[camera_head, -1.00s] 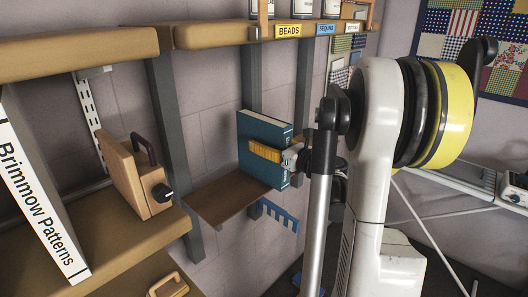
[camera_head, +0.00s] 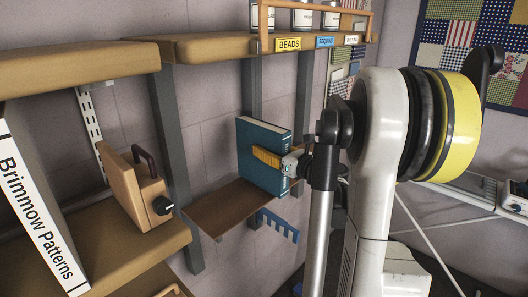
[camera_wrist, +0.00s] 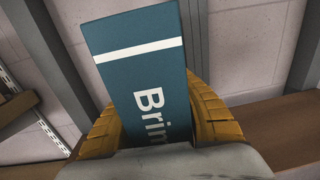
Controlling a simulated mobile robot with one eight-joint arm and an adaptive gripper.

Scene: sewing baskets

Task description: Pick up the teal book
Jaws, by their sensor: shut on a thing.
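The teal book (camera_head: 264,138) stands upright at the small brown shelf (camera_head: 222,212), close to the grey wall post behind it. My gripper (camera_head: 268,157) comes from the right with its yellow fingers on the book, one across its cover. In the wrist view the book (camera_wrist: 138,75) shows its spine, with a white band and part of a white title, between the two yellow fingers, which are shut on it. Whether the book's bottom edge touches the shelf cannot be told.
A blue comb-like rack (camera_head: 279,225) hangs right of the brown shelf. On the left are a wooden case (camera_head: 137,190) with a dark handle and a white "Brimmow Patterns" book (camera_head: 38,215). Above runs a wooden shelf (camera_head: 215,47) with labelled jars.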

